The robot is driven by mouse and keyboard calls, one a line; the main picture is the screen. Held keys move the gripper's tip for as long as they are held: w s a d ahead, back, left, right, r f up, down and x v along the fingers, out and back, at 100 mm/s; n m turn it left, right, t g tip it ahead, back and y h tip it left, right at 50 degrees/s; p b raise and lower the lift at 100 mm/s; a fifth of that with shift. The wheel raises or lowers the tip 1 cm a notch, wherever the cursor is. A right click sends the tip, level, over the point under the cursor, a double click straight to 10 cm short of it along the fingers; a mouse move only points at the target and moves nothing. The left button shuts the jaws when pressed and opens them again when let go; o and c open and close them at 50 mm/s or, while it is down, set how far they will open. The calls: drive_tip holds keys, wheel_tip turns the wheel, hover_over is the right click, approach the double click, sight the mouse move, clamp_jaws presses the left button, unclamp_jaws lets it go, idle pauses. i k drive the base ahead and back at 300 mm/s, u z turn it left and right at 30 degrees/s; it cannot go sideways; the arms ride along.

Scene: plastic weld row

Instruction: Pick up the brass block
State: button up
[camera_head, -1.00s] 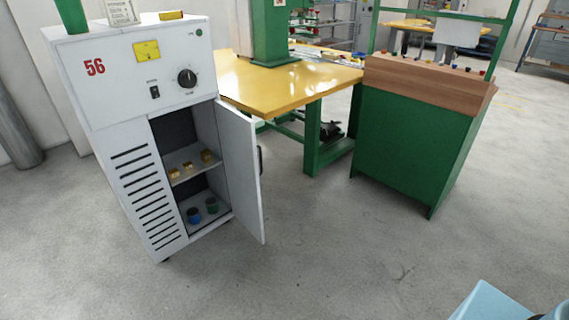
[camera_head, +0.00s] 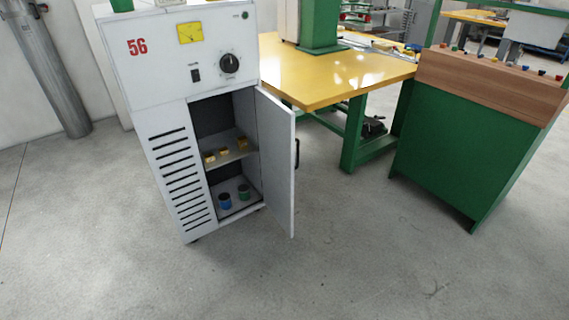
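Brass-coloured blocks sit on the middle shelf (camera_head: 228,156) of the open white cabinet (camera_head: 165,90) marked 56. One brass block (camera_head: 242,144) is at the right of the shelf, beside the open door. Another brass block (camera_head: 224,152) is in the middle, and a third (camera_head: 209,157) is at the left. They are small in the view, so their exact shapes are hard to tell. My gripper is not in view.
The cabinet door (camera_head: 277,165) stands open to the right. A blue pot (camera_head: 224,201) and a green pot (camera_head: 243,192) stand on the lower shelf. A yellow-topped table (camera_head: 330,75) and a green cabinet (camera_head: 475,150) stand to the right. The floor in front is clear.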

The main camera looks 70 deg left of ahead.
sight(209, 158)
drive_tip(key=i, duration=2.2)
drive_tip(key=u, duration=4)
drive_tip(key=i, duration=1)
drive_tip(key=u, duration=0.05)
